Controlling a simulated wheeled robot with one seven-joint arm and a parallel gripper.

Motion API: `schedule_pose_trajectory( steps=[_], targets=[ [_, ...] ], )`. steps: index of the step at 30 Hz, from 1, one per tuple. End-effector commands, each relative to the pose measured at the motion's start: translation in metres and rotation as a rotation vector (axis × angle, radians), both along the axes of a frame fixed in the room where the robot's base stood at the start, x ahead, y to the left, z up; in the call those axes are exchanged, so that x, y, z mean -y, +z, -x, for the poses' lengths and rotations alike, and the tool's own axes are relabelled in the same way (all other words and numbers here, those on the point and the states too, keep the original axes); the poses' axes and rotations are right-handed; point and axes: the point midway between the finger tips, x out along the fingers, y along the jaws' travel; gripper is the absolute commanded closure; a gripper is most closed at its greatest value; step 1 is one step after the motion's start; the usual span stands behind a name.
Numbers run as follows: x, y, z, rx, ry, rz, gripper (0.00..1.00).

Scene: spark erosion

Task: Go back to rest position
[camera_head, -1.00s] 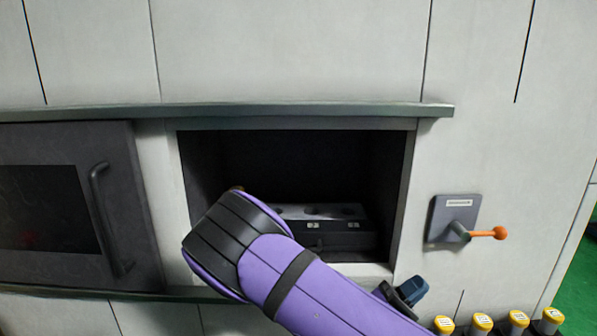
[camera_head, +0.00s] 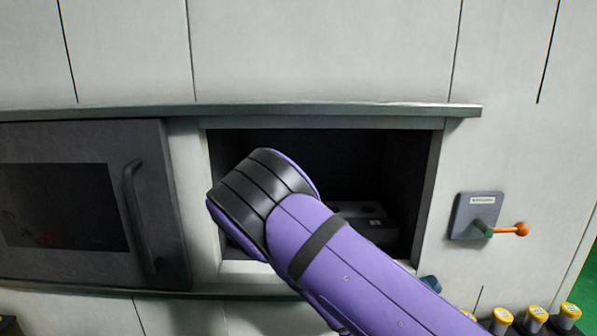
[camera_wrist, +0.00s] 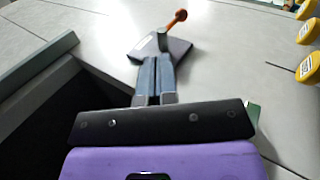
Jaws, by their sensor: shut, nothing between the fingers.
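My gripper (camera_wrist: 155,78) shows in the wrist view with its two blue-grey fingers together and nothing between them. In the head view the gripper is mostly hidden behind my purple arm, which crosses in front of the open chamber (camera_head: 325,155). Inside the chamber is a dark grey block with round holes (camera_head: 372,214), partly covered by my arm. In the wrist view the fingers point towards the grey switch plate (camera_wrist: 178,48) with its orange-tipped lever (camera_wrist: 176,20); I cannot tell how far apart they are.
A dark sliding door with a window and handle (camera_head: 135,215) stands left of the chamber. The lever's plate (camera_head: 468,215) is on the wall to the right. Several yellow-capped items (camera_head: 536,316) stand at the lower right. A ledge (camera_head: 330,110) runs above the opening.

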Motion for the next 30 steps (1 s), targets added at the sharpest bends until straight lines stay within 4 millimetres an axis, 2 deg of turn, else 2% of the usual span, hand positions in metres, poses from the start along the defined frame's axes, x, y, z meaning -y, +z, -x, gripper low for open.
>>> schedule_pose_trajectory(
  steps=[8, 18, 30],
  targets=[
    [0.022, 0.014, 0.014, -0.018, -0.166, -0.209, 1.0],
    [0.049, 0.038, 0.045, -0.048, -0.413, -0.651, 1.0],
    [0.06, 0.073, 0.08, -0.039, -0.525, -1.188, 1.0]
  ],
)
